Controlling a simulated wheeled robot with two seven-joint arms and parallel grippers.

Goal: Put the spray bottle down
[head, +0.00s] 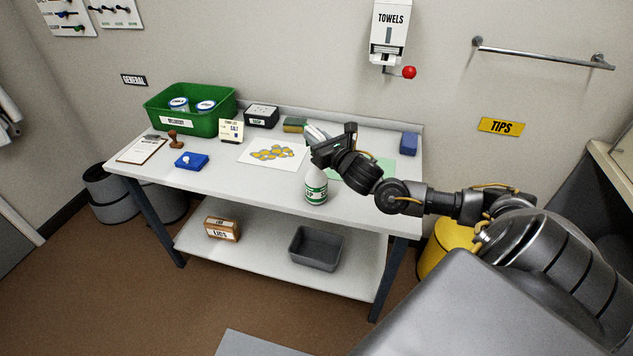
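The spray bottle (316,188) is white with a green label and looks upright at the bench's front edge, right of the middle. My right gripper (318,147) is at its neck and appears shut on it, with a pale part showing above the fingers. The gripper hides most of the bottle's upper part. I cannot tell whether its base touches the bench (255,190). A pale green mat (384,173) lies to the right, partly behind my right arm. My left gripper is not in view.
A white sheet with yellow pieces (273,153) lies left of the bottle. A green bin (205,122), a blue tray (191,160) and a clipboard (143,149) are further left. A sponge (295,125) and a blue box (408,143) stand at the back. The front middle is clear.

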